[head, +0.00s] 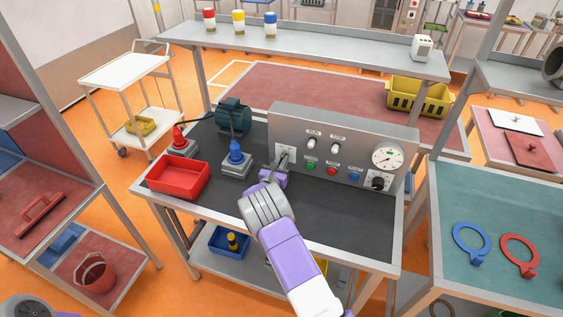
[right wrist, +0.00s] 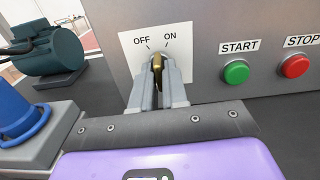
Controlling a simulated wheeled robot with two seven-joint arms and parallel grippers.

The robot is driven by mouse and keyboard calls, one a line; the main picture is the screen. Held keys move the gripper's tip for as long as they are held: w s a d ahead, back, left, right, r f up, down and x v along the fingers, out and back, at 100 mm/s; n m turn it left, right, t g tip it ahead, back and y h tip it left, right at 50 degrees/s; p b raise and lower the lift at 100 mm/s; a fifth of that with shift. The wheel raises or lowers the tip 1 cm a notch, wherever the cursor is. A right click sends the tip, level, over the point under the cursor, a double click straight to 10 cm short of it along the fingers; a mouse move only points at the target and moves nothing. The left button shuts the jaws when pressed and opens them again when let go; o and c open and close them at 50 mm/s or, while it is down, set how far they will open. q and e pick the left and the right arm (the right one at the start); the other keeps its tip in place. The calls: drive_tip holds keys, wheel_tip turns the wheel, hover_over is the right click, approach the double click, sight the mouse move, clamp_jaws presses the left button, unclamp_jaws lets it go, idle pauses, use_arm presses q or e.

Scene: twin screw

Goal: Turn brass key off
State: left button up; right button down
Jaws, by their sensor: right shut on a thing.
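The brass key (right wrist: 157,64) sits in a white switch plate (right wrist: 128,42) on the front of the grey control panel (head: 340,140). The plate is marked OFF on the left and ON on the right. The key's bow looks close to upright; I cannot tell exactly which mark it points to. My right gripper (right wrist: 158,84) is shut on the key, one finger on each side. In the head view my right gripper (head: 280,163) reaches the plate (head: 289,151), and the key itself is too small to make out. My left gripper is not in view.
Right of the plate are a green START button (right wrist: 236,72) and a red STOP button (right wrist: 293,66). A blue-topped screw unit (head: 236,157), a red tray (head: 178,176) and a dark green motor (head: 233,117) stand left of the gripper. The bench top in front is clear.

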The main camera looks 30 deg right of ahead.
drive_tip(key=n+p, duration=0.1)
drive_tip(key=n, duration=0.4)
drive_tip(key=shift+n+p, duration=0.3)
drive_tip(key=shift+n, duration=0.1)
idle(0.3)
drive_tip(key=c, duration=1.2)
unclamp_jaws()
drive_tip(key=shift+c, duration=0.2)
drive_tip(key=shift+s, duration=0.1)
drive_tip(key=v, duration=0.7)
drive_tip(key=shift+s+a, duration=0.15)
drive_tip(key=shift+r, duration=0.1)
